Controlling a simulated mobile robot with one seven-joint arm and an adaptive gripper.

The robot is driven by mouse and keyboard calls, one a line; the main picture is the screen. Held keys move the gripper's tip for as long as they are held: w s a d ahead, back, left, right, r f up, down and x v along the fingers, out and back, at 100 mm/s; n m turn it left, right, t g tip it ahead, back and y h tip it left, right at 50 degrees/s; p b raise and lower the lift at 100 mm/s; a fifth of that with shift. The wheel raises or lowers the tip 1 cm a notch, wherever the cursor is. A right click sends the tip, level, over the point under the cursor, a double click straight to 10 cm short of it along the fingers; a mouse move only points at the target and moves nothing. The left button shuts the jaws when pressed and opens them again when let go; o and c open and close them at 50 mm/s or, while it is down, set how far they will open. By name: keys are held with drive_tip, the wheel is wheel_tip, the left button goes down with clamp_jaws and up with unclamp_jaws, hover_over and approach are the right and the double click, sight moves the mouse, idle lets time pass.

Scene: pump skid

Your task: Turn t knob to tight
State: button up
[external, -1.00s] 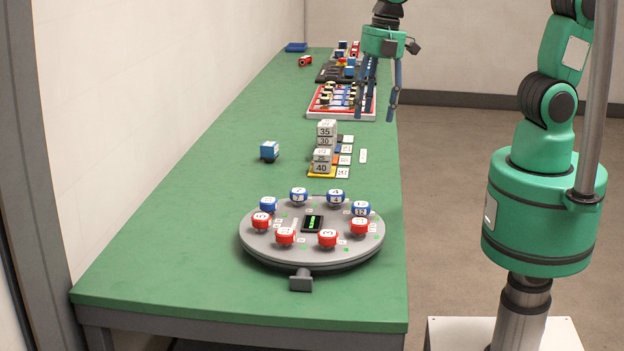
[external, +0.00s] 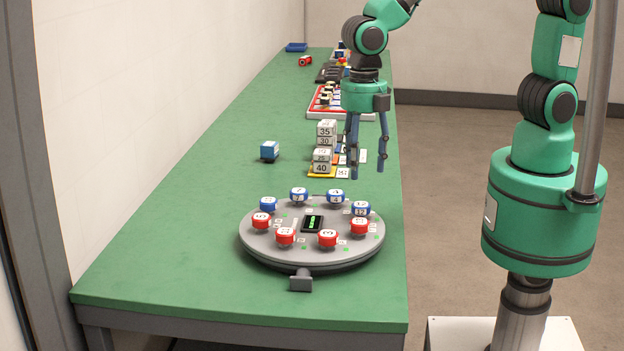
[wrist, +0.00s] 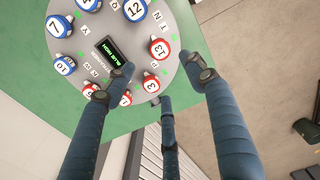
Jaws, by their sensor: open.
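A grey T-shaped knob (external: 301,281) sticks out from the front rim of the round grey turntable (external: 262,245), near the front edge of the green bench. In the wrist view I cannot clearly pick the knob out behind my fingers. My gripper (external: 366,169) is open and empty, fingers pointing down. In the external view it appears above the bench's right side, behind and to the right of the turntable and apart from the knob. In the wrist view my fingers overlap the turntable (wrist: 133,55) and its red balls.
Red and blue numbered balls ring the turntable around a black display (external: 312,223) with green text. The bench (external: 160,250) is clear at front left.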

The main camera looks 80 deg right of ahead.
sight(360, 221)
wheel_tip(360, 221, down, 14)
drive_tip(key=shift+r+b, duration=0.15)
drive_tip(key=shift+b, duration=1.05)
drive_tip(key=c, duration=1.1)
